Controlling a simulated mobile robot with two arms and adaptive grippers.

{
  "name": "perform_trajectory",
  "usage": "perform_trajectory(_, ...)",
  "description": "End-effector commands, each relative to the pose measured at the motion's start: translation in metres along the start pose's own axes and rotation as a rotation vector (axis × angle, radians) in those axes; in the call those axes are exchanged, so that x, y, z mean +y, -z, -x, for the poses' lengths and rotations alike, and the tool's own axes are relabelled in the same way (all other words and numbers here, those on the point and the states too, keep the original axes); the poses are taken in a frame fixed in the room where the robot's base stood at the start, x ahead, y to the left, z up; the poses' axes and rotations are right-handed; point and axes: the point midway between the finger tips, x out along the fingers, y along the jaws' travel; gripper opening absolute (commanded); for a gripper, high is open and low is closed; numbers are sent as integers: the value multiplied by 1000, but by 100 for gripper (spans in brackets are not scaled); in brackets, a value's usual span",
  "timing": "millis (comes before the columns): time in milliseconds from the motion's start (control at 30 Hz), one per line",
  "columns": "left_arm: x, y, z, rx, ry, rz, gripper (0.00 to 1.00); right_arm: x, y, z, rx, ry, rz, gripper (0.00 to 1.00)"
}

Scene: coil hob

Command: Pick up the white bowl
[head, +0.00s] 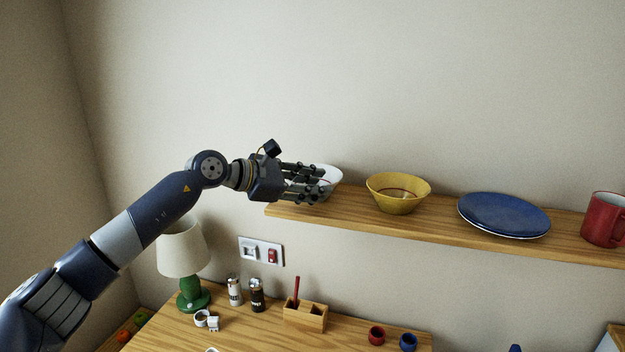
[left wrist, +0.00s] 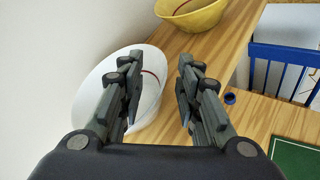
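The white bowl (head: 331,176) stands at the left end of the wooden wall shelf (head: 443,231), partly hidden behind my left gripper (head: 322,184) in the head view. In the left wrist view the white bowl (left wrist: 91,92) lies mostly left of and under the left finger. The left gripper (left wrist: 158,88) is open, with a clear gap between its fingers. The bowl's right rim shows in that gap, near the left finger. I cannot tell whether a finger touches the bowl. My right gripper is not in view.
A yellow bowl (head: 398,194), a blue plate (head: 504,215) and a red mug (head: 604,219) stand along the shelf to the right. Below, a lamp (head: 183,249), shakers (head: 257,294) and a wooden holder (head: 306,315) stand on the counter. The wall is close behind.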

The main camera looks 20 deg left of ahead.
Motion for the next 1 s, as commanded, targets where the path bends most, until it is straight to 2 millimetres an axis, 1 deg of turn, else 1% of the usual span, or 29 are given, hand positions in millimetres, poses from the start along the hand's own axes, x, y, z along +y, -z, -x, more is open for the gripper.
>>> perform_trajectory(33,2,-4,-7,-2,2,2,32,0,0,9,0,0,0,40)
perform_trajectory(100,1,-3,-15,-2,0,1,32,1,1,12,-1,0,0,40)
perform_trajectory(200,0,-1,-22,-1,0,-1,32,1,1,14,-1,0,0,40)
perform_trajectory(433,0,0,-23,-2,-1,-1,32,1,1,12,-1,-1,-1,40)
perform_trajectory(467,0,0,-23,-2,-1,-1,25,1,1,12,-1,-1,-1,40)
perform_trajectory(500,0,0,-23,-2,-1,-1,16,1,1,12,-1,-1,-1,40)
perform_trajectory(567,0,0,-23,-2,-1,-1,2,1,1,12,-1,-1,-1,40)
perform_trajectory(600,0,0,-23,-2,-1,-1,0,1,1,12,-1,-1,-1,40)
perform_trajectory(1000,0,-1,-23,-4,-2,-1,0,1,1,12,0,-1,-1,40)
